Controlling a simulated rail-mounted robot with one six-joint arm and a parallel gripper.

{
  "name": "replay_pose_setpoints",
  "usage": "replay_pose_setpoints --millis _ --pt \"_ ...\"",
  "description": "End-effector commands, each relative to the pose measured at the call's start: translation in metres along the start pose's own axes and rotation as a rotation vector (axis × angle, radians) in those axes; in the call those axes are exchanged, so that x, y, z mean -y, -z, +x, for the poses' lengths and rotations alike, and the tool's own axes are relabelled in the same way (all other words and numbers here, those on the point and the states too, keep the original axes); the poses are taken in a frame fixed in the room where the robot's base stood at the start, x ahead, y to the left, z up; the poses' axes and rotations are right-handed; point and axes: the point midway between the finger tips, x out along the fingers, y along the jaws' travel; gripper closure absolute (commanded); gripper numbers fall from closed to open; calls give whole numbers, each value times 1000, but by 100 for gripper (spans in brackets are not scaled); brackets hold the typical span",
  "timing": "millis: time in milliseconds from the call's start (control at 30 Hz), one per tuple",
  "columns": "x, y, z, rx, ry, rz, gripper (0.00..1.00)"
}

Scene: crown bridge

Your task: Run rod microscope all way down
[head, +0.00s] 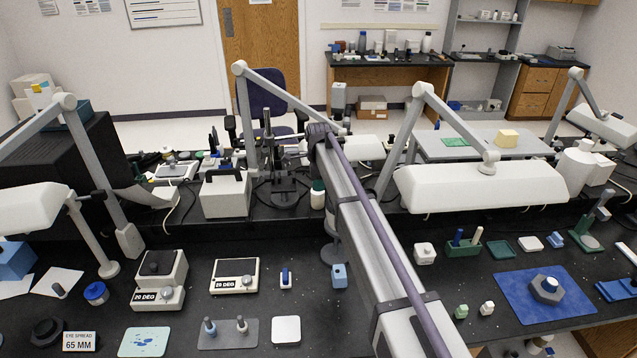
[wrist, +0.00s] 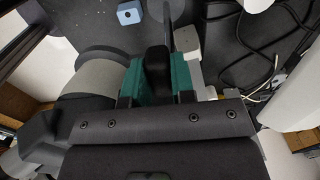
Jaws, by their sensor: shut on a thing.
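The rod microscope (head: 284,188) is a dark stand with an upright rod and a round base. It stands on the raised back shelf, left of my arm's end in the head view. In the wrist view, my gripper (wrist: 157,82) has green finger pads closed on a black knob (wrist: 156,62). The knob sits between the two pads. In the head view my wrist is beside the microscope's upper part, and the fingers are too small and dark to make out there. The microscope's height on its rod is hard to read.
A grey box with a handle (head: 226,194) stands left of the microscope, and a white bottle with a green cap (head: 317,195) stands right of it. White lamps (head: 480,186) hang nearby. A blue block (head: 339,275) sits on the front bench.

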Motion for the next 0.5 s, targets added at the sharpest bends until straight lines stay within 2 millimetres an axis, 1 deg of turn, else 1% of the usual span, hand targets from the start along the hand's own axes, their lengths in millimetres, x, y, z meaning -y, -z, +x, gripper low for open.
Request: replay_pose_setpoints --millis 33,167,200,300,400,500 --pt "-1 0 19 1 -1 0 100" --pt "-1 0 57 1 -1 0 100" --pt "-1 0 69 1 -2 0 100" --pt "-1 0 94 1 -2 0 100" --pt "-1 0 107 1 -2 0 100" --pt "-1 0 108 1 -2 0 100"
